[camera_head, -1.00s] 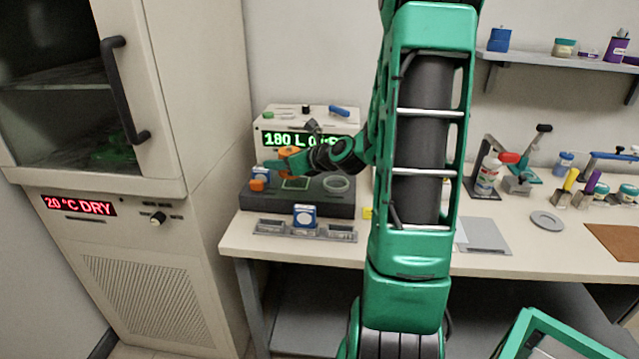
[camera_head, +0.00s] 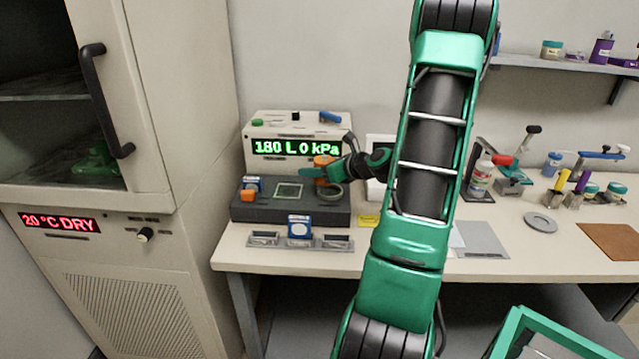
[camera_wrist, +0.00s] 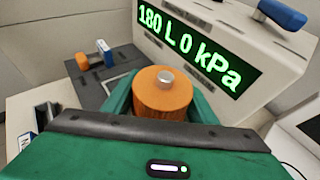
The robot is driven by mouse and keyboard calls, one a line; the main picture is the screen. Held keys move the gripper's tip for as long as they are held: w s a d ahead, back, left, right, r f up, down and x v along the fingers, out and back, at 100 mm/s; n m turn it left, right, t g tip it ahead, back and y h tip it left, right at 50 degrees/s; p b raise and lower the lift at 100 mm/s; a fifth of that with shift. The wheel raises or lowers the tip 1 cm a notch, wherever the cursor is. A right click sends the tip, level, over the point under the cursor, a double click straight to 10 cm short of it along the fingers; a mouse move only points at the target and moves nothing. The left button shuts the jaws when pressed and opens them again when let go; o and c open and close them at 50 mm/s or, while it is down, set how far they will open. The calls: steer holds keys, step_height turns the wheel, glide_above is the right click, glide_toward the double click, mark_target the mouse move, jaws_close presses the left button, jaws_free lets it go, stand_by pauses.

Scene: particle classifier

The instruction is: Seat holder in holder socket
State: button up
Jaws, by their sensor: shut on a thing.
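My gripper (camera_head: 314,170) is shut on an orange cylinder (camera_head: 324,161) with a small metal knob on top, which I take to be the holder. In the wrist view the cylinder (camera_wrist: 160,92) stands roughly upright between the green jaws (camera_wrist: 165,108). In the head view it is above the right part of the dark grey base unit (camera_head: 290,213). A round ring (camera_head: 330,192), likely the holder socket, shows just below the gripper. The cylinder's lower end is hidden, so I cannot tell whether it touches the ring.
A pale square outline (camera_head: 288,190) and a blue and orange clamp (camera_head: 249,190) are on the base unit. The display box (camera_head: 270,128) behind reads 180 L 0 kPa. A grey tray (camera_head: 263,244) with a blue-white box (camera_head: 299,227) lies in front.

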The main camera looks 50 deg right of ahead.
mark_target(321, 189)
steer(key=shift+s+d+f, duration=0.15)
steer(key=shift+d+f, duration=0.15)
steer(key=shift+d, duration=0.2)
steer(key=shift+s+d+f, duration=0.1)
steer(key=shift+d+f, duration=0.15)
steer(key=shift+d, duration=0.2)
steer(key=shift+s+f, duration=0.1)
steer(key=shift+f, duration=2)
jaws_close()
steer(key=o, duration=1.6)
jaws_free()
steer(key=shift+f, duration=0.15)
steer(key=shift+r, duration=0.2)
steer(key=v, duration=1.2)
